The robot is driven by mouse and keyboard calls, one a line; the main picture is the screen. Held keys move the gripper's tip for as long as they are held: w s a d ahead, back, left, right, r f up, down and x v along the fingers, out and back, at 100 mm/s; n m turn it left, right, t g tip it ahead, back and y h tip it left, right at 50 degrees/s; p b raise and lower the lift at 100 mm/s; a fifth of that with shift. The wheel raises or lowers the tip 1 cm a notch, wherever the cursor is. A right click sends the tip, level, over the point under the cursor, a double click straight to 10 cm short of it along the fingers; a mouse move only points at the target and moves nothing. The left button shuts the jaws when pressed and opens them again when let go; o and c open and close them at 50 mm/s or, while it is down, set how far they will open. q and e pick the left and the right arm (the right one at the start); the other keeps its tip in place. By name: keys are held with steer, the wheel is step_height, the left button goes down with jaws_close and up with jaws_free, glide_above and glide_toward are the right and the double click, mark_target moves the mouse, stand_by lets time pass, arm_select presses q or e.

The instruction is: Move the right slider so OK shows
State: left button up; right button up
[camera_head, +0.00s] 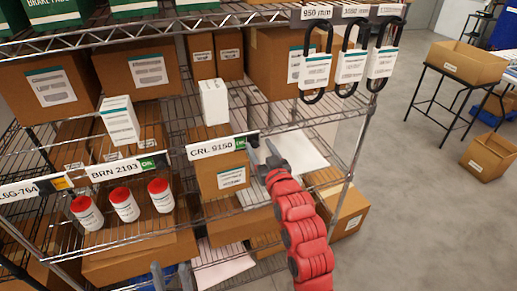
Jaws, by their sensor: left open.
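The right label strip reads CRL 9150 (210,147) and hangs on the shelf's front edge. At its right end a small green field (240,143) shows, with what looks like OK on it. A dark slider piece (253,140) sits just right of the green. My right gripper (264,151), at the end of the red arm, is close to this piece; I cannot tell whether it touches or how far its fingers are apart. My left gripper (171,278) is open and empty at the bottom edge, below the shelf.
Label BRN 2193 (113,170) has a green end; the far left label (28,190) has an orange one. White bottles with red caps (125,205) and cartons stand on the wire shelves. Padlock-like black loops (315,70) hang upper right.

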steer(key=shift+s+a, duration=0.1)
steer(key=shift+a, duration=0.15)
steer(key=shift+s+d+b, duration=0.15)
steer(key=shift+s+b, duration=0.15)
steer(key=shift+s, duration=0.1)
steer(key=p+v, duration=1)
steer(key=v, duration=0.6)
steer(key=shift+s, duration=0.25)
steer(key=shift+d, duration=0.1)
